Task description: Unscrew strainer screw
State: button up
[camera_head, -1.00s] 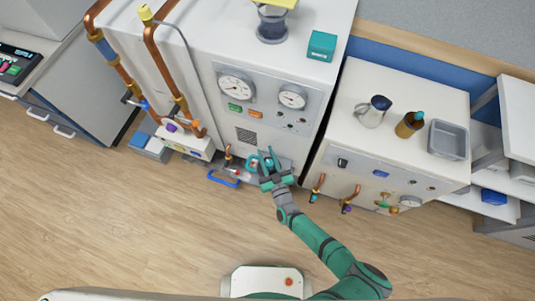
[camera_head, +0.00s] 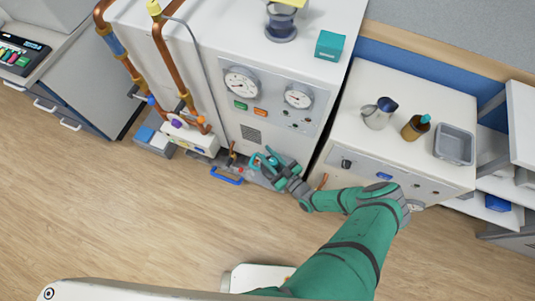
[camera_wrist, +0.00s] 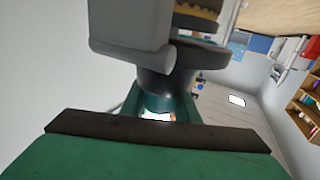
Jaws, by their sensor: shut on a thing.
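My gripper (camera_head: 266,162) is at the low front of the tall white cabinet (camera_head: 262,62), just right of a copper pipe stub (camera_head: 231,155) and a blue handle (camera_head: 227,179). Its teal fingers are shut on a small part there, which fits the strainer screw. The fingers hide most of this part in the head view. The wrist view shows a dark tapered body (camera_wrist: 165,82) and a grey block (camera_wrist: 130,28) close to the camera. I cannot make out the screw itself there.
A lower white cabinet (camera_head: 400,130) with a jug (camera_head: 379,113), a brown bottle (camera_head: 415,127) and a grey tray (camera_head: 454,144) stands right of the gripper. Copper pipes (camera_head: 175,60) and a valve box (camera_head: 190,138) are on the left.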

aim_at(276, 165)
jog(key=shift+d+f+g, duration=0.1)
jog(key=shift+f+g, duration=0.05)
jog(key=shift+g, duration=0.15)
dwell(0.4)
jog(key=o, duration=1.1)
jog(key=shift+c, duration=0.2)
jog(key=shift+s, duration=0.1)
jog(key=v, duration=1)
jog(key=shift+s+d+f, duration=0.1)
jog(key=shift+s+d, duration=0.05)
jog(key=shift+d, duration=0.2)
jog(key=shift+s, duration=0.1)
